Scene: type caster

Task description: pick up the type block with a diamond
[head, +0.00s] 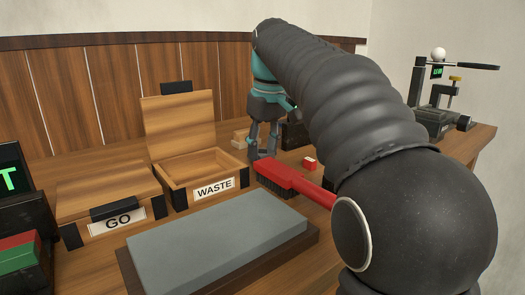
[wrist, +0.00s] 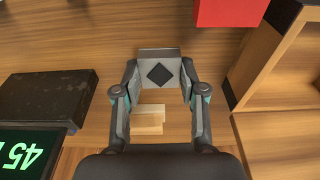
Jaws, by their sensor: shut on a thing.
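The type block with a diamond (wrist: 160,55) is a small grey block with a black diamond on the face toward the wrist camera. My gripper (wrist: 159,84) is shut on it, with one finger at each side, in the wrist view. In the head view my gripper (head: 262,152) points down just behind the brush and right of the open WASTE box. The block is hard to make out there, and I cannot tell whether it touches the bench.
The open WASTE box (head: 178,195) and closed GO box (head: 72,219) stand left. A red-handled brush (head: 292,181), small red block (head: 309,163) and grey slab (head: 215,240) lie nearer. Pale wooden pieces (wrist: 149,119) lie close by. A black device (head: 440,115) stands right.

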